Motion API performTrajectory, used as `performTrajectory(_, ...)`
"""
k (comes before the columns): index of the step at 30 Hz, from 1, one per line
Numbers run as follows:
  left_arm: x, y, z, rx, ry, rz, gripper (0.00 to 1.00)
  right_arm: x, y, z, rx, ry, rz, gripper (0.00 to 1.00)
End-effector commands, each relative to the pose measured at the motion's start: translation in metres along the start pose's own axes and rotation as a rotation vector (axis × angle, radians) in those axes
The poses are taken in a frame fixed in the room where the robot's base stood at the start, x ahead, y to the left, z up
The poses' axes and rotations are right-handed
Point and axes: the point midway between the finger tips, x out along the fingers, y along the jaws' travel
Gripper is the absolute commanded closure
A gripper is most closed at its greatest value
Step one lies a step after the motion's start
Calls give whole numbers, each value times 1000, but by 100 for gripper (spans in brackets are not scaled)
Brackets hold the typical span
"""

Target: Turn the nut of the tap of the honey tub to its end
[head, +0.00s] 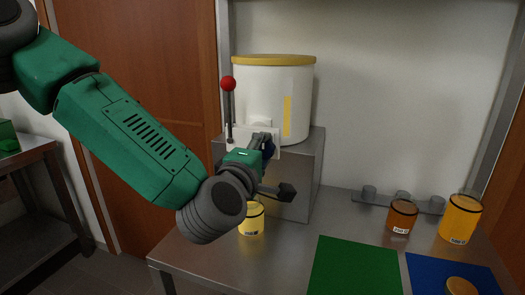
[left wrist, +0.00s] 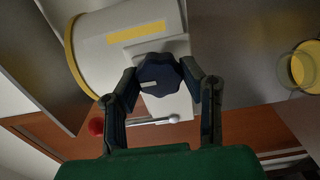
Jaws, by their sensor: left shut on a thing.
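The honey tub (head: 265,85) is white with a yellow lid and a yellow strip, and stands on a grey metal block. It also shows in the left wrist view (left wrist: 100,60). The nut (left wrist: 160,84) of its tap is a dark blue lobed knob with a pale mark. My left gripper (left wrist: 161,76) has one finger on each side of the nut and is shut on it. In the head view the nut (head: 269,149) is mostly hidden by my left gripper (head: 265,142). A lever with a red ball (head: 228,84) stands upright left of the tap. My right gripper is not in view.
A jar with yellow content (head: 251,220) stands below the tap, partly hidden by my arm. An orange jar (head: 401,217) and a yellow jar (head: 460,218) stand at the right. A green mat (head: 355,267) and a blue mat (head: 425,272) lie in front; a lid (head: 461,286) lies on the blue one.

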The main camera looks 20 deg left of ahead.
Motion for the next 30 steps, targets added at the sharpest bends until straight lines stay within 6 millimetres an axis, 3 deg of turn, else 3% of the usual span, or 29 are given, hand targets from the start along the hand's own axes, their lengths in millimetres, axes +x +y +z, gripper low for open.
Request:
performTrajectory(1,-2,-7,2,5,-7,-17,93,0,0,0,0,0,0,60)
performTrajectory(2,-2,-7,2,5,-7,-17,54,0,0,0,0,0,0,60)
performTrajectory(3,-2,-7,2,4,-7,-17,44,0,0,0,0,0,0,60)
performTrajectory(14,-6,-3,1,1,-4,-8,44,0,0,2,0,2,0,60)
performTrajectory(24,-58,-5,1,3,-7,-12,44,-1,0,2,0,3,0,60)
performTrajectory(30,-74,-5,1,2,-4,-12,44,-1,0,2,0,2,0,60)
